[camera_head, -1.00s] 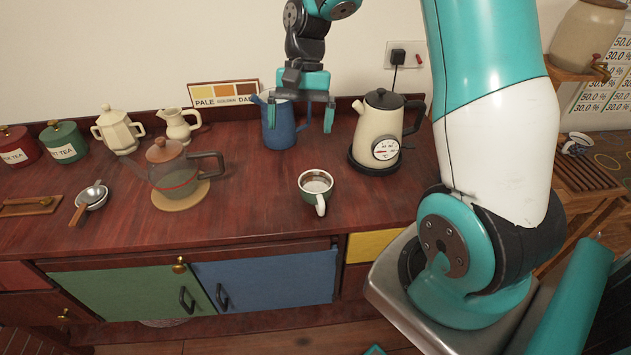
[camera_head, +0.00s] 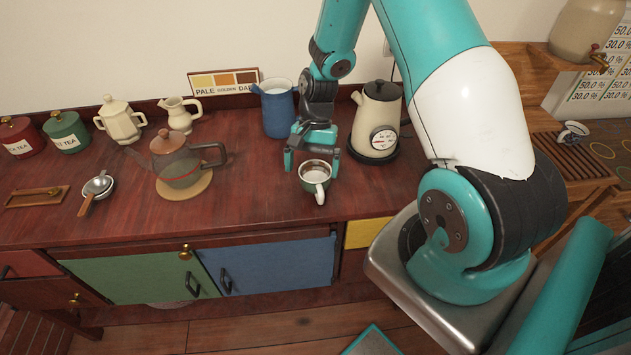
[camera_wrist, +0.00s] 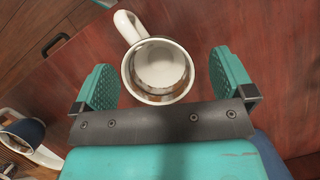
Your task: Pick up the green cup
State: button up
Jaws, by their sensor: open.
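The green cup (camera_head: 315,178) stands upright on the dark red wooden counter, its pale handle toward the counter's front edge. From above, the wrist view shows its light rim and inside (camera_wrist: 158,70), with the white handle at the upper left. My gripper (camera_head: 312,163) is low over the counter, just behind and around the cup. Its two teal fingers are open. In the wrist view the open fingers (camera_wrist: 164,82) lie on either side of the cup's near part, with a gap on both sides.
A blue jug (camera_head: 278,112) stands behind my gripper, and a cream kettle (camera_head: 377,125) close to its right. A glass teapot (camera_head: 178,160) on a round mat is to the left. The counter left of the cup is clear.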

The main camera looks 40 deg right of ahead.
aim_at(312, 191)
jog(key=x, duration=0.1)
jog(key=p+x, duration=0.1)
jog(key=x, duration=0.2)
jog(key=shift+s+d+f, duration=0.15)
jog(key=shift+d+f, duration=0.05)
jog(key=shift+f, duration=0.25)
jog(key=c, duration=0.9)
jog(key=shift+c, duration=0.2)
